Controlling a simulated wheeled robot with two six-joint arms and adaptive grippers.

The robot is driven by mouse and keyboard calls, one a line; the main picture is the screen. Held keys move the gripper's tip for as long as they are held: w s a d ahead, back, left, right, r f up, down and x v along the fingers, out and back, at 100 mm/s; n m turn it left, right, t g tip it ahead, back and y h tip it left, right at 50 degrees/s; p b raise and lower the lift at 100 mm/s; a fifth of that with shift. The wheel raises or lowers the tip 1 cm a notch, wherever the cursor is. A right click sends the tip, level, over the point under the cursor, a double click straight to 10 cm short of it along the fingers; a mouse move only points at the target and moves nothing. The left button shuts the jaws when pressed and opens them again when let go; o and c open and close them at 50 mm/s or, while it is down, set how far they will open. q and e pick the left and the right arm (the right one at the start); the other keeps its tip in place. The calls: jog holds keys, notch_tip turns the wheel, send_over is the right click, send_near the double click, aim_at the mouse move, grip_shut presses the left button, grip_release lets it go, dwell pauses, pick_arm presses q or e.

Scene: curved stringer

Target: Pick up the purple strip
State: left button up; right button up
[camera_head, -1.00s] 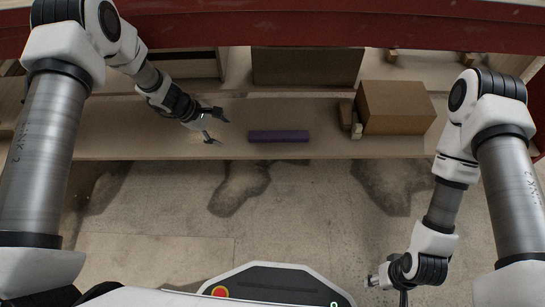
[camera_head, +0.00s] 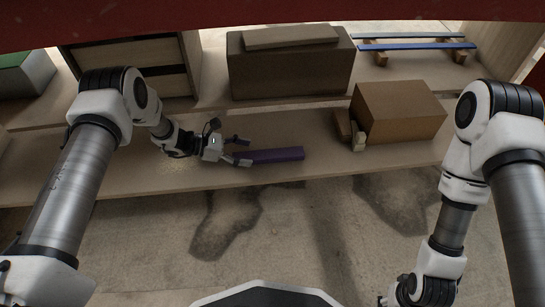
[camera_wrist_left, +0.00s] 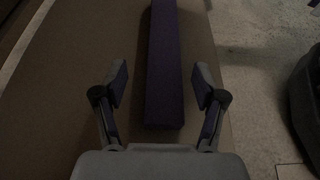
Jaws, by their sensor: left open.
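The purple strip (camera_head: 268,156) lies flat on the wooden shelf near its front edge in the head view. In the left wrist view the strip (camera_wrist_left: 164,65) runs lengthwise away from me, its near end between my fingers. My left gripper (camera_head: 243,151) is open, at the left end of the strip, one finger on each side; it also shows in the left wrist view (camera_wrist_left: 160,90). A gap shows between the strip and each finger. My right gripper (camera_head: 384,300) is low at the bottom edge of the head view, partly cut off and away from the strip.
A cardboard box (camera_head: 398,112) stands to the right on the shelf (camera_head: 300,180), with small blocks (camera_head: 358,140) beside it. A large brown box (camera_head: 290,70) stands behind. The concrete floor (camera_head: 330,220) lies in front. A red beam (camera_head: 270,22) crosses the top.

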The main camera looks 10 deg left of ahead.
aim_at(261, 154)
pick_arm(q)
jog(key=b+x, duration=0.1)
jog(key=x, duration=0.1)
jog(key=b+x, duration=0.1)
jog(key=x, duration=0.1)
jog(key=shift+s+d+f+b, duration=0.15)
jog(key=shift+d+b, duration=0.1)
jog(key=shift+b, duration=0.15)
jog(key=shift+d, duration=0.3)
jog(key=shift+r, duration=0.2)
jog(key=c, duration=1.3)
